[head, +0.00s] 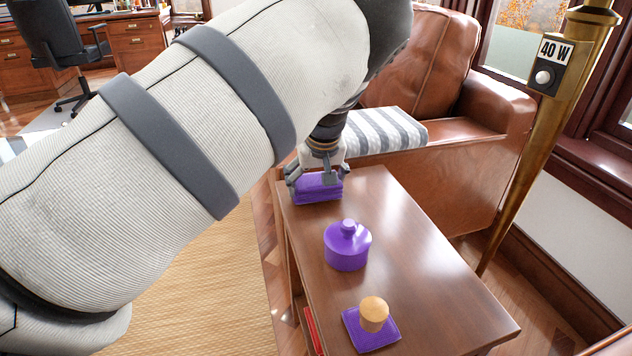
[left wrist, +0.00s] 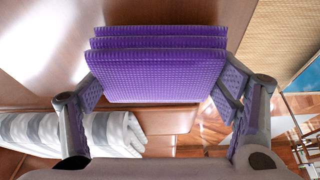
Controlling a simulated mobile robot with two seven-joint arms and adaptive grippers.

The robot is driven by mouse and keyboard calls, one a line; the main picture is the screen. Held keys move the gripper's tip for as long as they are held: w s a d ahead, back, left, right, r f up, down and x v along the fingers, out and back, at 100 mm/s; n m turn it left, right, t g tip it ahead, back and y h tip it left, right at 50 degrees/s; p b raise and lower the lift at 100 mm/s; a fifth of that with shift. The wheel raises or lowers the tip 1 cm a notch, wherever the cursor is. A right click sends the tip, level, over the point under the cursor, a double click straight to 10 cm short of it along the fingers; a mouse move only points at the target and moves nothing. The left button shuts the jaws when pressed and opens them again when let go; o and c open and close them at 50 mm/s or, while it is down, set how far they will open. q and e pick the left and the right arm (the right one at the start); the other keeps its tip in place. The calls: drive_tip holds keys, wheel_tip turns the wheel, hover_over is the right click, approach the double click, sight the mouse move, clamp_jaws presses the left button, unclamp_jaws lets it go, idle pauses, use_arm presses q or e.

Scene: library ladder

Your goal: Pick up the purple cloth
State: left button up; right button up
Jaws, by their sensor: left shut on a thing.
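The purple cloth (head: 318,188) is a folded stack at the far end of the wooden side table (head: 420,240). My left gripper (head: 318,180) points down over it and is shut on it. In the left wrist view the cloth (left wrist: 155,72) shows several ribbed layers between the two fingers of my left gripper (left wrist: 160,95). I cannot tell whether the cloth touches the table or is slightly above it. My right gripper is in neither view.
A purple lidded jar (head: 347,247) stands mid-table. A wooden knobbed piece (head: 373,313) stands on a purple square (head: 385,336) near the front. A leather armchair (head: 440,170) with a striped cloth (head: 385,130) is behind. A brass lamp pole (head: 530,150) rises at right.

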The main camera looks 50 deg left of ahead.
use_arm(q)
drive_tip(key=s+d+r+p, duration=0.3)
drive_tip(key=s+r+p, duration=0.1)
drive_tip(key=s+r, duration=0.2)
drive_tip(key=s+d+r+p, duration=0.3)
drive_tip(key=s+r+p, duration=0.2)
drive_tip(key=s+r, duration=0.1)
drive_tip(key=shift+s+d, duration=0.2)
drive_tip(key=shift+d, duration=0.05)
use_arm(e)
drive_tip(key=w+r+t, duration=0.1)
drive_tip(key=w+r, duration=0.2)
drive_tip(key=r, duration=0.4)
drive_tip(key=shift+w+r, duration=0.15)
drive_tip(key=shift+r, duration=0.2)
use_arm(q)
drive_tip(key=shift+r, duration=0.1)
